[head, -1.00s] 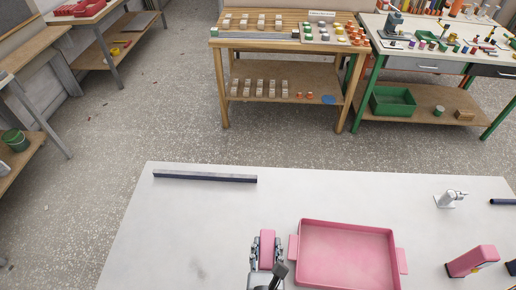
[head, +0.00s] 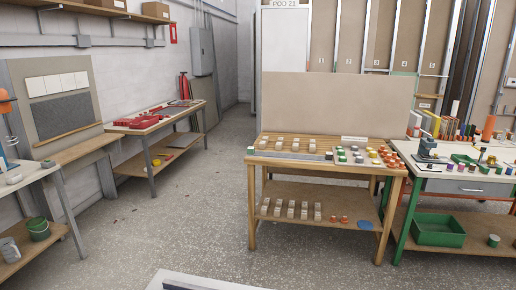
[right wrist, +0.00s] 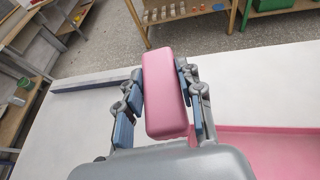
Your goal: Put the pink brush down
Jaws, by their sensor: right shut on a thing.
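The pink brush (right wrist: 165,95) shows in the right wrist view as a rounded pink block. My right gripper (right wrist: 161,84) is shut on it, with one blue-padded finger along each side. The brush is over the white tabletop (right wrist: 55,135), to the left of a pink tray (right wrist: 270,150). Whether its underside touches the tabletop is hidden. Only a far corner of the white table (head: 205,281) shows in the head view. My left gripper is in neither current view.
A dark bar (right wrist: 92,84) lies near the white table's far edge. The floor between is clear.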

